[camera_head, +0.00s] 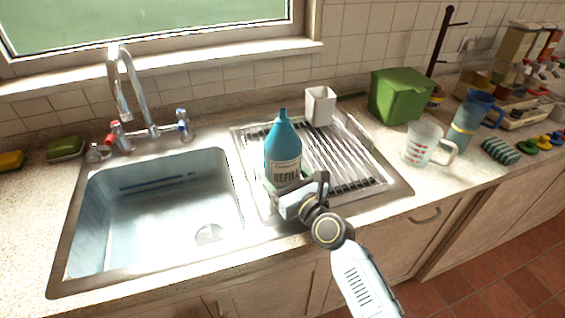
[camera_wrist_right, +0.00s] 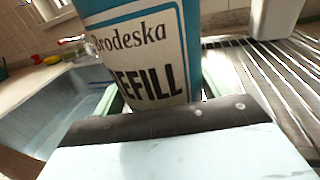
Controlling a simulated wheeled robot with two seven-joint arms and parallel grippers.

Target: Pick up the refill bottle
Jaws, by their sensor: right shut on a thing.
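The blue refill bottle (camera_head: 283,148) stands upright at the left side of the drying rack, beside the sink. Its white label reads REFILL, and the label also fills the middle of the right wrist view (camera_wrist_right: 150,55). My right gripper (camera_head: 290,188) reaches in from the lower right and is shut on the lower part of the bottle. In the right wrist view green finger parts show on both sides of the bottle. The bottle's base is hidden behind the gripper, so I cannot tell whether it touches the rack. My left gripper is not in view.
The empty metal sink (camera_head: 150,200) lies left of the bottle, with a tall faucet (camera_head: 128,95) behind. A white cup (camera_head: 320,106) stands behind on the drying rack (camera_head: 345,160). A green bin (camera_head: 400,97), a measuring cup (camera_head: 422,143) and a blue pitcher (camera_head: 470,120) stand to the right.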

